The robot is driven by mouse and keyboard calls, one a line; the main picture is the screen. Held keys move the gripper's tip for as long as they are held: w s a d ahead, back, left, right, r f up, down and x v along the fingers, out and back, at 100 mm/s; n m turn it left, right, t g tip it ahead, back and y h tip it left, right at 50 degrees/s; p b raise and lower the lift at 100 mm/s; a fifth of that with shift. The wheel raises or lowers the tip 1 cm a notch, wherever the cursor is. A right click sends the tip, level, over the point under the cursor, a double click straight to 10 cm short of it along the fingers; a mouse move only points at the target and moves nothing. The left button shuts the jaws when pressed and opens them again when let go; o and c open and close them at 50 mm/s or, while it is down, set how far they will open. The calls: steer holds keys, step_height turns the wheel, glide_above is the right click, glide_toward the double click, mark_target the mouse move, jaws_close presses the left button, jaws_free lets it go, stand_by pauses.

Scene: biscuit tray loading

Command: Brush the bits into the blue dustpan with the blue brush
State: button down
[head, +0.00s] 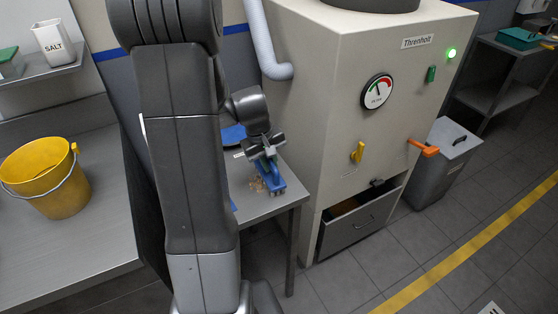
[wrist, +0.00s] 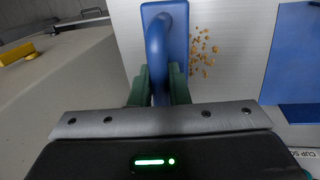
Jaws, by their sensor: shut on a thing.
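My gripper (wrist: 160,85) is shut on the handle of the blue brush (wrist: 177,18), its green fingers on either side. In the head view the brush (head: 272,180) is low over or on the grey table, near its right edge; I cannot tell if it touches. The tan bits (wrist: 203,52) lie scattered just right of the brush in the wrist view. In the head view the bits (head: 257,185) are left of it. The blue dustpan (wrist: 292,55) lies beyond the bits, apart from the brush. My arm hides most of it in the head view.
The grey machine (head: 330,100) stands close beside the table, with an open drawer (head: 360,225) low down. A label (wrist: 303,153) and another blue item (head: 233,134) are at the table's back. A yellow bucket (head: 45,175) stands on the left counter. Bare table (wrist: 240,50) separates bits and dustpan.

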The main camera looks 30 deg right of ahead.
steer(key=a+b, duration=0.2)
steer(key=a, duration=1.6)
steer(key=shift+a+r, duration=0.15)
steer(key=shift+r, duration=0.05)
steer(key=shift+r+p, duration=2.2)
steer(key=shift+r, duration=0.65)
steer(key=shift+s+f, duration=0.1)
